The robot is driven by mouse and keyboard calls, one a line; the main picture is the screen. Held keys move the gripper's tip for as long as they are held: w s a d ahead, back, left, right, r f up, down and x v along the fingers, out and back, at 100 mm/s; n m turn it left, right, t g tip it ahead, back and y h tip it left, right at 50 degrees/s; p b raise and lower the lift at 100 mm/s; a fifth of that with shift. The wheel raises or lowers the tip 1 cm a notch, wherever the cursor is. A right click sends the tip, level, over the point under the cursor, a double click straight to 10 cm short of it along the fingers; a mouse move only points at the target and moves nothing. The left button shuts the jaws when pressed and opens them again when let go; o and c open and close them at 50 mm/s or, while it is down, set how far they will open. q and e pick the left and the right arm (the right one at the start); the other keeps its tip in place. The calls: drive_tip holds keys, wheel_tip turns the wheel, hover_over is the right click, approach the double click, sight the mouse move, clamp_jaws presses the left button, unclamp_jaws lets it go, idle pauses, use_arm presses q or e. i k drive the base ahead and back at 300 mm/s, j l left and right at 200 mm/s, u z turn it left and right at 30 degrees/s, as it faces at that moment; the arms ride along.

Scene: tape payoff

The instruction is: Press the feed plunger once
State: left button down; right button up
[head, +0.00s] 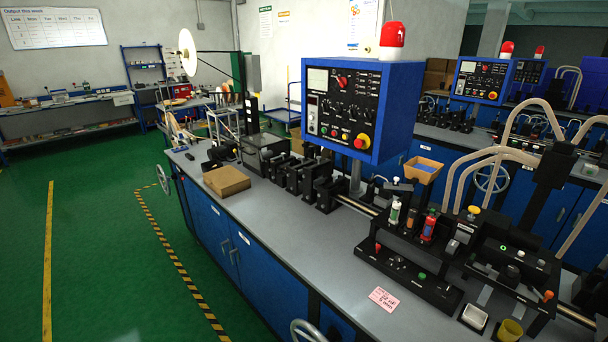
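No part labelled as the feed plunger can be made out, and I cannot tell which part it is. Small knobs and caps sit on the black bench fixtures at right. They include a yellow-topped knob (473,211), a red knob (378,247), a green button (422,276) and an orange knob (548,295). The tape reel (187,52), a pale disc, stands high at the back left. Neither of my grippers shows in the head view.
A blue control box (362,108) with a red beacon (392,36) stands above the grey bench (290,235). A cardboard box (226,180), a pink note (383,299) and a yellow cup (510,330) rest on it. Green floor at left is clear.

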sight(474, 210)
drive_tip(key=z, duration=1.25)
